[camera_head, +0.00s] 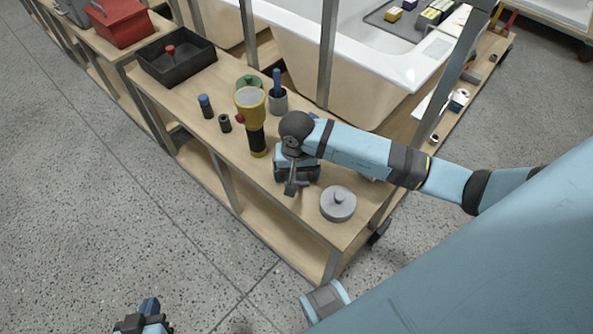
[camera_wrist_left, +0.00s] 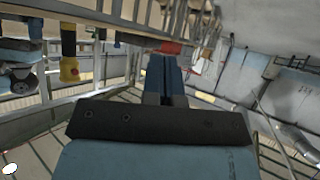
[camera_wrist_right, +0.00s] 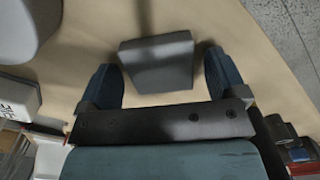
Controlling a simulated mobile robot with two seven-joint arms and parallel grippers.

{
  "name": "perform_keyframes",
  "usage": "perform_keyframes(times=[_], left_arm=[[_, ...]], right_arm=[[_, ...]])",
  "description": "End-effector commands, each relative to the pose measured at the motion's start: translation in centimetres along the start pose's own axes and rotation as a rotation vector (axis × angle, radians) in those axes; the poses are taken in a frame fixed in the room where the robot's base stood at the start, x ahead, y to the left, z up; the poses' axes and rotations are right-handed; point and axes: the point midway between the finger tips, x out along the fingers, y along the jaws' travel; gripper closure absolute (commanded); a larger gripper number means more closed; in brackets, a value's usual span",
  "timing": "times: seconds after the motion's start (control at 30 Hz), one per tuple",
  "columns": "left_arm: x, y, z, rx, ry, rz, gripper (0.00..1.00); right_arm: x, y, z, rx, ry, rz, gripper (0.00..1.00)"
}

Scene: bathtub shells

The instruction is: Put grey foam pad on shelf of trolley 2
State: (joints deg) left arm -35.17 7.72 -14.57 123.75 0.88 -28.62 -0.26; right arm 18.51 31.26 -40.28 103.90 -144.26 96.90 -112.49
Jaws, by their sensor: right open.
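The grey foam pad (camera_wrist_right: 160,72) is a small grey block on a light wooden board in the right wrist view. My right gripper (camera_wrist_right: 162,88) is open, with one blue finger on each side of the pad and visible gaps between. In the head view my right gripper (camera_head: 296,180) is low over the near end of the trolley's wooden top (camera_head: 190,105), and the pad cannot be made out there. My left gripper (camera_head: 143,324) is at the bottom left of the head view, away from the trolley. In the left wrist view its fingers (camera_wrist_left: 164,75) are together and empty.
A grey round lidded piece (camera_head: 338,206) stands close to my right gripper. A yellow and black torch (camera_head: 251,115), a grey cup (camera_head: 278,103) and a black tray (camera_head: 178,62) stand further along. A cream bathtub shell (camera_head: 345,85) is behind. The lower shelf (camera_head: 275,232) looks clear.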

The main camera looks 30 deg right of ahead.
Motion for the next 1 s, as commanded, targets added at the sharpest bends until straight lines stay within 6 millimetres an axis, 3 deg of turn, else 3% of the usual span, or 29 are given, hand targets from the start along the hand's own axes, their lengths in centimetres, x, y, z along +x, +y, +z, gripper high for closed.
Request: perform_keyframes(times=[0.23,0.7,1.0], left_arm=[[-0.1,0.0,-0.1,0.004,-0.007,-0.002,1.00],[-0.3,-0.2,-0.1,0.005,-0.019,-0.007,1.00],[-0.3,-0.2,-0.1,0.001,-0.021,-0.007,1.00]], right_arm=[[-1.7,0.0,-0.1,-0.001,0.003,0.000,0.10],[-10.9,0.0,-0.1,0.000,0.003,0.000,0.10],[-12.4,0.0,0.0,0.000,-0.001,0.000,0.10]])
